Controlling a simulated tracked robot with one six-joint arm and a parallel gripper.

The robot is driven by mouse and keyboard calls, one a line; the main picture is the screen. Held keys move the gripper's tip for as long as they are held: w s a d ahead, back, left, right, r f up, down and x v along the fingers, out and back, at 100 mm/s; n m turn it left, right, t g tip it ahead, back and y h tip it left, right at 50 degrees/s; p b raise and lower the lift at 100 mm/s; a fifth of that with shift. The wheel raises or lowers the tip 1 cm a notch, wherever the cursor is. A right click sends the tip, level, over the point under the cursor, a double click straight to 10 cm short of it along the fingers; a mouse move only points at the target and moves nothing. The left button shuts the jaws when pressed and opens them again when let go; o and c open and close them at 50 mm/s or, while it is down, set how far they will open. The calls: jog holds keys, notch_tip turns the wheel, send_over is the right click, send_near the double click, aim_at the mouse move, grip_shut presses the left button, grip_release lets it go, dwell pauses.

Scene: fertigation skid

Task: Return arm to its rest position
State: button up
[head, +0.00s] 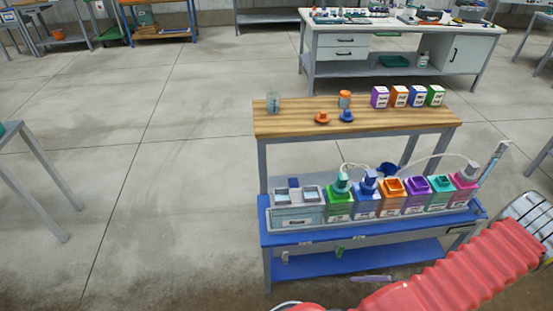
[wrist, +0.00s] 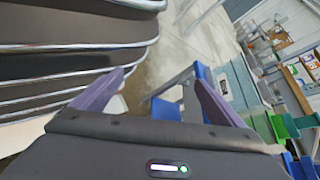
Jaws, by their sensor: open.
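My arm in its red ribbed sleeve (head: 465,265) reaches across the lower right of the head view. My gripper is not clearly visible there. In the wrist view my gripper (wrist: 160,78) shows two purple fingers spread wide apart, with nothing between them. Beyond the fingers are the pale floor and part of a blue frame (wrist: 166,108). Dark ribbed surfaces with shiny edges fill the left of the wrist view, close to the left finger.
A blue skid (head: 350,262) holds a row of coloured containers. Behind it a wooden-topped bench (head: 300,122) carries a jar, caps and small labelled boxes. A white desk (head: 400,45) stands farther back. Open concrete floor (head: 180,150) lies left of the skid.

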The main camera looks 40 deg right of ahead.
jog(key=w+a+r+n+g+h, duration=0.25)
jog(key=w+r+n+g, duration=0.4)
jog(key=r, duration=0.65)
jog(key=w+a+r+n+g+h, duration=0.2)
jog(key=w+a+r+n+g, duration=0.15)
jog(key=w+r, duration=0.75)
jog(key=w+a+r+n+t+h, duration=0.1)
jog(key=w+a+r+n+t, duration=0.1)
jog(key=a+r+n, duration=0.4)
jog(key=w+a+r+n+t+h, duration=0.2)
jog(key=a+r+n, duration=0.4)
jog(key=a+r, duration=0.8)
jog(key=shift+a+r+t, duration=0.3)
jog(key=shift+a+t, duration=0.4)
jog(key=shift+a, duration=0.7)
jog(key=shift+c, duration=0.4)
